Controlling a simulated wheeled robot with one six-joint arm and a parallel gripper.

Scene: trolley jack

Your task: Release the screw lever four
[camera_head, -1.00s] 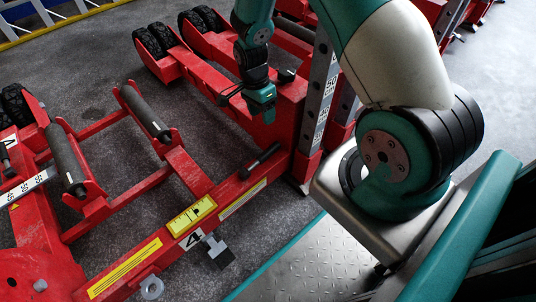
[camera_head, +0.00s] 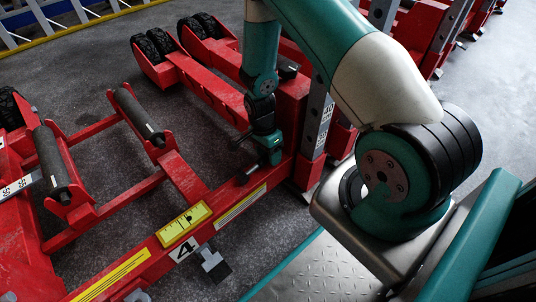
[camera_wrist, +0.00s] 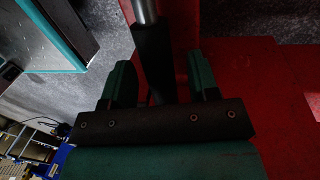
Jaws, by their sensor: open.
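The screw lever is a black grip on a grey rod. In the wrist view the lever (camera_wrist: 152,50) runs between the two teal fingers of my gripper (camera_wrist: 162,78), with a visible gap on each side. My gripper is open around it. In the head view my gripper (camera_head: 268,158) is low over the red beam, and the lever (camera_head: 247,173) shows only in part beside it. The number 4 label (camera_head: 184,250) is on the same red beam, lower left of the gripper. The lever's lower end is hidden behind the gripper body in the wrist view.
The red trolley jack frame (camera_head: 140,262) has black rollers (camera_head: 139,117) at left. A red post with a grey slotted rail (camera_head: 317,120) stands close right of my gripper. Grey floor is free between the beams.

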